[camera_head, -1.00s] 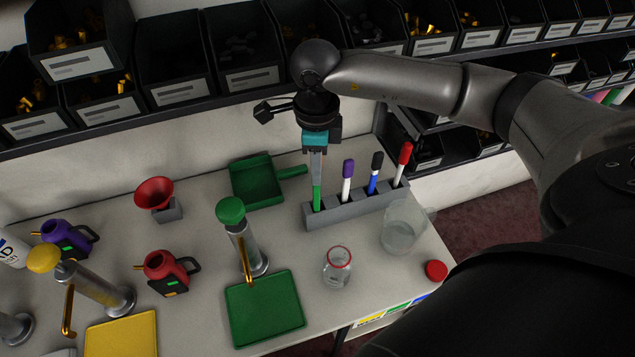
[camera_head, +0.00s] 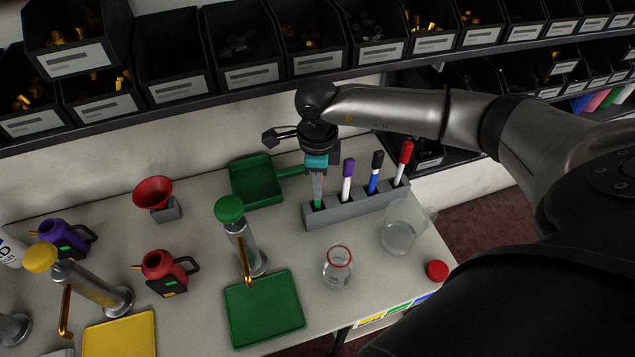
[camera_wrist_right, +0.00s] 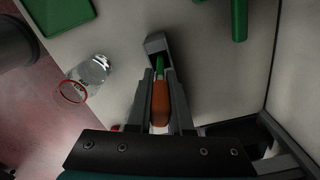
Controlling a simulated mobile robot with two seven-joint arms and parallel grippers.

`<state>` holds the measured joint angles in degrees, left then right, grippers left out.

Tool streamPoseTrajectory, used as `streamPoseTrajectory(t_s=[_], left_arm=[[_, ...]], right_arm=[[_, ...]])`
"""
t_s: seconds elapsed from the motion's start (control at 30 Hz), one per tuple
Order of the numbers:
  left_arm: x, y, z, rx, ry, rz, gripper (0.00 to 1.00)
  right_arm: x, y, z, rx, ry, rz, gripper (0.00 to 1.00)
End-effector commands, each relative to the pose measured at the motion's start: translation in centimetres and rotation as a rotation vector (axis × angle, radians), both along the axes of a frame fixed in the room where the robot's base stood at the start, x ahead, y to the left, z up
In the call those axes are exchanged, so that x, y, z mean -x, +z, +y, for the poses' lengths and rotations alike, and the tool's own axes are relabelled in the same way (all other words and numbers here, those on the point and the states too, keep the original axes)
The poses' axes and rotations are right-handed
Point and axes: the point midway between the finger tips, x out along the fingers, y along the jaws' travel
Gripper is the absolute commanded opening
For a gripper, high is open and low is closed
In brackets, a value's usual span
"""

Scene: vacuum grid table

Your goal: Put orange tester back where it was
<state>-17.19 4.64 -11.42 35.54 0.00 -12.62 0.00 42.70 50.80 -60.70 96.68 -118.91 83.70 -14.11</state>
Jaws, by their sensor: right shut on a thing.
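The orange tester (camera_wrist_right: 160,103) has an orange body and a green lower part. My right gripper (camera_head: 316,186) is shut on its orange body, between the fingers in the right wrist view. In the head view the fingers hide most of the tester; its green lower part (camera_head: 318,204) shows at the leftmost slot of the grey holder (camera_head: 350,211), with its end inside or behind the slot edge. The holder also shows in the right wrist view (camera_wrist_right: 156,42). My left gripper is not in view.
Purple-capped (camera_head: 347,182), black-capped (camera_head: 375,175) and red-capped (camera_head: 402,165) markers stand in the holder's other slots. A green dustpan (camera_head: 256,182) lies left of it. A red-rimmed glass jar (camera_head: 338,268) and a clear beaker (camera_head: 398,236) stand in front.

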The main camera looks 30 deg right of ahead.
Motion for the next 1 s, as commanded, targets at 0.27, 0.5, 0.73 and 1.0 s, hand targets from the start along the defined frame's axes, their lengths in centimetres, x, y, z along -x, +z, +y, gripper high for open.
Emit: streamPoseTrajectory(t_s=[0.27,0.5,0.73,1.0], left_arm=[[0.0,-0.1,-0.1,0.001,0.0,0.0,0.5],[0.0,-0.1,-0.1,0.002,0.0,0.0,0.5],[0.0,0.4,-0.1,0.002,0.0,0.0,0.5],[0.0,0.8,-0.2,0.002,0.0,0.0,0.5]], right_arm=[[0.0,-0.1,0.0,0.0,0.0,0.0,0.47],[0.0,0.0,0.0,0.0,0.0,0.0,0.49],[-0.1,1.9,0.0,-0.001,0.0,-0.004,0.49],[-0.1,7.8,0.0,0.001,0.001,-0.006,0.49]])
